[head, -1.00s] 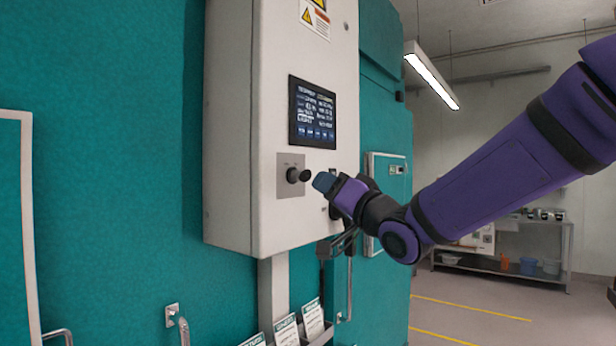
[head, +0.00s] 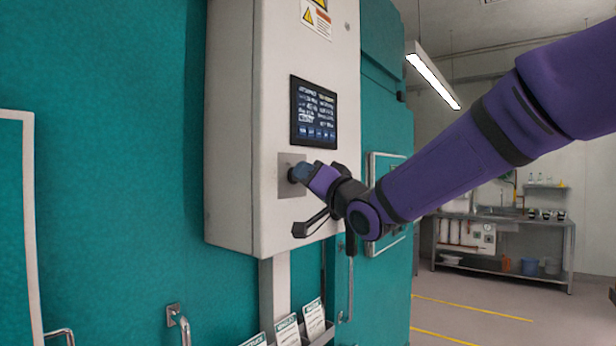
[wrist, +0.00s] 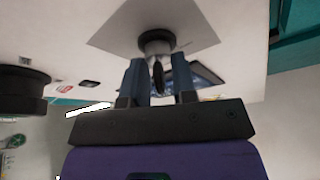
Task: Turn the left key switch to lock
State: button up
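The left key switch sits on a grey square plate (head: 285,185) on the front of the white control cabinet (head: 232,130). In the head view my gripper (head: 299,172) is at this switch and covers it. In the wrist view the switch's dark round collar (wrist: 157,42) shows, with a thin dark key (wrist: 157,76) standing out of it. My gripper (wrist: 159,66) is open, one blue finger on each side of the key, with a visible gap to both. The second switch is hidden behind my arm in the head view.
A dark round knob (wrist: 22,90) stands out at the left of the wrist view, close to my gripper. A lit screen (head: 313,112) is above the switch. Card holders (head: 288,330) are below the cabinet. A door handle (head: 179,325) is at lower left.

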jog(key=shift+n, duration=0.5)
jog(key=n+g+y, duration=0.1)
jog(key=n+y, duration=0.1)
jog(key=n, duration=0.2)
jog(key=n+g+y, duration=0.1)
jog(key=n, duration=0.2)
jog(key=shift+n+g+y, duration=0.3)
jog(key=shift+n+y, duration=0.1)
jog(key=n+g+y, duration=0.1)
jog(key=n+g, duration=0.1)
jog(key=n, duration=0.2)
jog(key=n+g, duration=0.2)
jog(key=n, duration=0.2)
jog(key=shift+y, duration=0.4)
jog(key=shift+n, duration=0.5)
jog(key=o, duration=0.6)
jog(key=v, duration=1.1)
jog(key=shift+r, duration=0.1)
